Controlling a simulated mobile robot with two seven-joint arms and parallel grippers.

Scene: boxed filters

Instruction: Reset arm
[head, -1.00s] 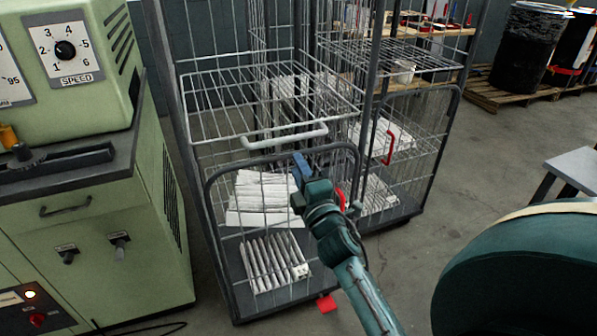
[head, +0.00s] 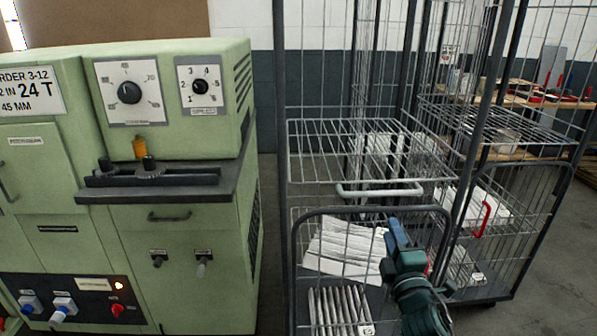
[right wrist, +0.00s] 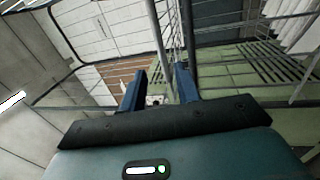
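My right gripper (head: 396,236) shows at the lower right of centre in the head view, in front of the wire cage cart (head: 440,209). In the right wrist view its two blue fingers (right wrist: 160,76) stand apart, with no object held between them. My left gripper is not in view. Behind the right gripper, inside the cart, lie white flat filter boxes (head: 345,248) and an upright row of white filters (head: 340,308). Whether the gripper touches the cart's wire front cannot be told.
A green machine (head: 190,240) with dials and knobs stands on the left. A second wire cart (head: 545,215) with a red handle stands at the right. Some grey floor (head: 545,285) shows at the lower right. Wire bars pass close to the fingers in the right wrist view.

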